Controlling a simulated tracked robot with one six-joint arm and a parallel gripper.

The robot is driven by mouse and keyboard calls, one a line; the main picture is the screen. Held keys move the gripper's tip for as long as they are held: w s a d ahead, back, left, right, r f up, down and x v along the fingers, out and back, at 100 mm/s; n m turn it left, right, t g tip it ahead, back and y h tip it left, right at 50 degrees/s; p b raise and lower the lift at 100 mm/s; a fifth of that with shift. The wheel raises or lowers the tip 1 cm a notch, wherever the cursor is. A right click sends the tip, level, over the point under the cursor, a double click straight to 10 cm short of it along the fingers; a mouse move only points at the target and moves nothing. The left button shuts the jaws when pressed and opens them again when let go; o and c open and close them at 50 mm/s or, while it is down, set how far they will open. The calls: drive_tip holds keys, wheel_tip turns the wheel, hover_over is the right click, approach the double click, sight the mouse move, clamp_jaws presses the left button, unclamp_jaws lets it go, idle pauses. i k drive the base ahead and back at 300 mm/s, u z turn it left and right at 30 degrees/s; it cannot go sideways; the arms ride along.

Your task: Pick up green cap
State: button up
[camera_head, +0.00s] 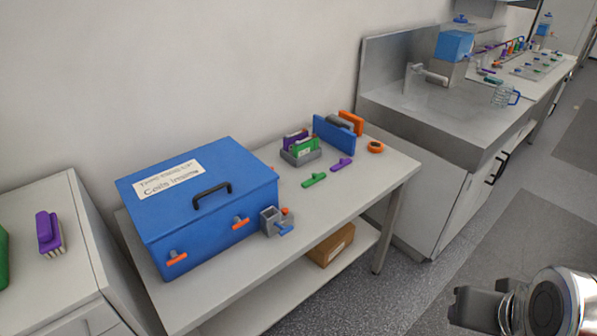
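A small, flat green piece with a raised nub (314,180) lies on the light table, right of the blue box. It may be the green cap. A larger green part (303,148) stands upright in a grey holder (301,158) beside a purple part (295,138); I cannot tell which green piece is the cap. My gripper (472,306) is at the lower right over the floor, far from the table and apart from both. Its fingers are seen at an angle, so their opening is unclear.
A large blue box (200,207) fills the table's left side, with a grey fixture (275,221) at its front right corner. The table's front right surface is clear.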

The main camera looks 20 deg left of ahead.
sight(316, 178)
drive_tip(key=u, duration=0.4)
drive_tip(key=i, duration=0.65)
drive_tip(key=u, duration=0.9)
drive_tip(key=i, duration=0.75)
drive_tip(key=u, duration=0.45)
